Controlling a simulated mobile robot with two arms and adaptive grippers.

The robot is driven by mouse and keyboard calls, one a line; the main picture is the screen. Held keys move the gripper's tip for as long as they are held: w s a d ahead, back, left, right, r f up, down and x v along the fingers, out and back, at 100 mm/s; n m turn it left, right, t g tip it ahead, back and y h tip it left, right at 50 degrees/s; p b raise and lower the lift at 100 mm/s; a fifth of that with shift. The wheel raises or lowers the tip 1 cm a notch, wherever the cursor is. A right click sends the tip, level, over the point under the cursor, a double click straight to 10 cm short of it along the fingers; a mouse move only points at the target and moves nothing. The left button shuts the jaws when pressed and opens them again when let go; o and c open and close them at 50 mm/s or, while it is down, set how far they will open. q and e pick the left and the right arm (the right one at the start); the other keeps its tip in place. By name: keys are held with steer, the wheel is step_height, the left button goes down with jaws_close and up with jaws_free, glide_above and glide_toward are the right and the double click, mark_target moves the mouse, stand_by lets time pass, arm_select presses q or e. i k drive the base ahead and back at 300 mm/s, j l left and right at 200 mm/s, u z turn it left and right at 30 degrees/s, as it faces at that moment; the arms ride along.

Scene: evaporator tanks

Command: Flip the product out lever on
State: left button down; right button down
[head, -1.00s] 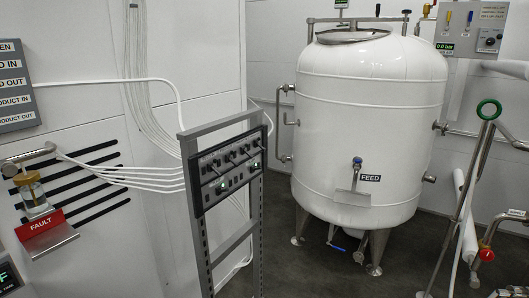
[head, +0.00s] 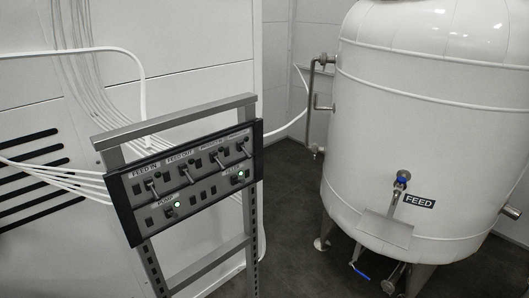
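A dark control panel (head: 190,196) on a grey metal stand shows in the head view, left of centre. Its upper row holds several toggle levers under labels. The first two labels read FEED IN and FEED OUT, and the third begins with PRODUCT. The rightmost upper lever (head: 244,150) sits where the product out lever would be, but its label is too small to read. Its on or off position is not clear. Two green lights glow in the lower row, one by the PUMP label. Neither of my grippers is in view.
Grey floor (head: 290,230) lies clear between stand and tank. White cables (head: 85,60) run along the wall behind the panel.

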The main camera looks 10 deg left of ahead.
mark_target(242, 147)
steer(key=i+l+u, duration=0.1)
steer(key=i+l, duration=0.8)
steer(key=l, duration=0.1)
